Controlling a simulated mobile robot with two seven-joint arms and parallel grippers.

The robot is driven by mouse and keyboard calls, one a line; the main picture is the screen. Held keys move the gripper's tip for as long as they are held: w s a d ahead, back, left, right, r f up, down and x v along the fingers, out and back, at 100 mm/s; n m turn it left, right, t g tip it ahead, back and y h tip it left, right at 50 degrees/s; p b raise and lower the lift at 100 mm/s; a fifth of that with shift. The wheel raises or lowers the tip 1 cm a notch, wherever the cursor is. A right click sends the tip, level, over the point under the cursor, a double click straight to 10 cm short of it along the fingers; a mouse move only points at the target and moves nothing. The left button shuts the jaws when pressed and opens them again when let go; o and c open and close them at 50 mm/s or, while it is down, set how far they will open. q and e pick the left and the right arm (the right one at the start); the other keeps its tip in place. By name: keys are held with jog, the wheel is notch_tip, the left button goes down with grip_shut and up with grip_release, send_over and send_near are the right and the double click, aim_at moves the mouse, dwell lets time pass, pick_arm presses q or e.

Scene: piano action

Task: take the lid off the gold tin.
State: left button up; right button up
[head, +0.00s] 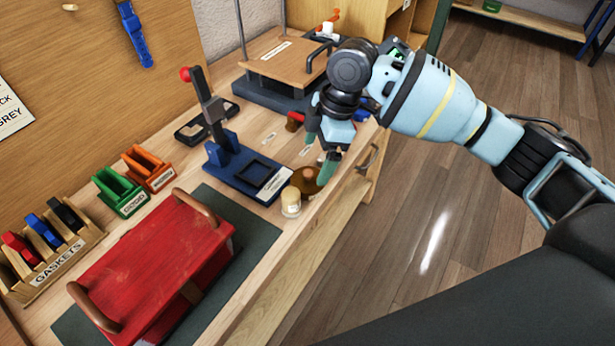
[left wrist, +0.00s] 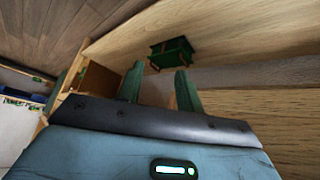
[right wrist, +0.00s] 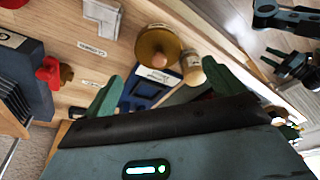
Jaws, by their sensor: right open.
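The gold tin (head: 303,181) stands near the front edge of the bench, partly hidden by a finger of my right gripper. The right wrist view shows it from above, its round gold lid (right wrist: 152,42) on top with a small wooden knob (right wrist: 158,60). My right gripper (head: 321,148) is open and empty, its fingers above and close to the tin. In the right wrist view the right gripper (right wrist: 165,86) has the lid ahead of its fingertips, with no visible contact. My left gripper (left wrist: 158,84) is open and empty, and is outside the head view.
A cream-topped jar (head: 291,204) stands close beside the tin. A blue press (head: 235,165) with a red-knobbed lever stands behind them. A red toolbox (head: 150,265) on a dark mat fills the bench front left. A green box (left wrist: 172,53) shows ahead of my left gripper.

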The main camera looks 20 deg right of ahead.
aim_at(310, 172)
jog(key=shift+x, duration=2.75)
jog(key=shift+w, duration=0.1)
jog(key=c, duration=1)
